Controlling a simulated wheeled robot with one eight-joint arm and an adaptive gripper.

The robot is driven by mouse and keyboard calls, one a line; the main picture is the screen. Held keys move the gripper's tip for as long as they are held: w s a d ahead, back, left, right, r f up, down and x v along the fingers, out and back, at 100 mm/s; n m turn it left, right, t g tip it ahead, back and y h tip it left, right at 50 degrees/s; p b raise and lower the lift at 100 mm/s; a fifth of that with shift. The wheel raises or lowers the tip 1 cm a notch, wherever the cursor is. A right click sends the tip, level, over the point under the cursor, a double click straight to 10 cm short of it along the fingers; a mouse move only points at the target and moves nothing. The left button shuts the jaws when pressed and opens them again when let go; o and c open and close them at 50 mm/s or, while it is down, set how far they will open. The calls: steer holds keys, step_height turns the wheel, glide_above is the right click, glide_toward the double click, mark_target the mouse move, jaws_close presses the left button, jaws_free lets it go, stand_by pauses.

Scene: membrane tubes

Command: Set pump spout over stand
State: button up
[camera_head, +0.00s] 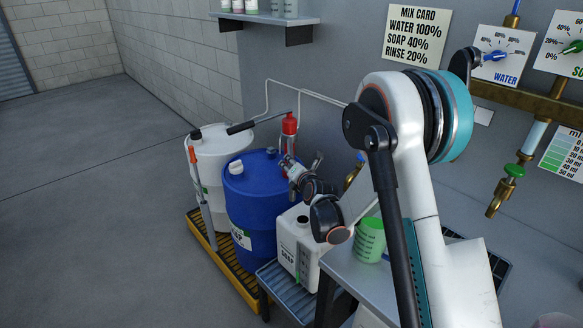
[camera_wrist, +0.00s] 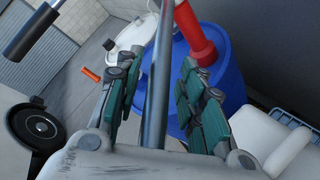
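The red pump (camera_head: 289,126) stands on the blue soap drum (camera_head: 262,205); it also shows in the wrist view (camera_wrist: 192,32). A grey metal tube, seemingly the pump spout (camera_wrist: 157,85), runs between my fingers in the wrist view. My gripper (camera_head: 291,168) is at the drum's right upper edge. Its green-padded fingers stand apart on either side of the tube, with visible gaps, and hold nothing. The low grated stand (camera_head: 279,291) is at the drum's front right, with a white soap jug (camera_head: 299,246) on it. The spout's outlet is hidden.
A white drum (camera_head: 213,150) stands behind the blue one on a yellow-edged pallet (camera_head: 222,262). A black pump handle (camera_head: 240,127) sticks out leftward. A green cup (camera_head: 369,240) stands on the grey bench right of the jug. Floor at left is clear.

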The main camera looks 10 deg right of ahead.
steer(key=v, duration=1.2)
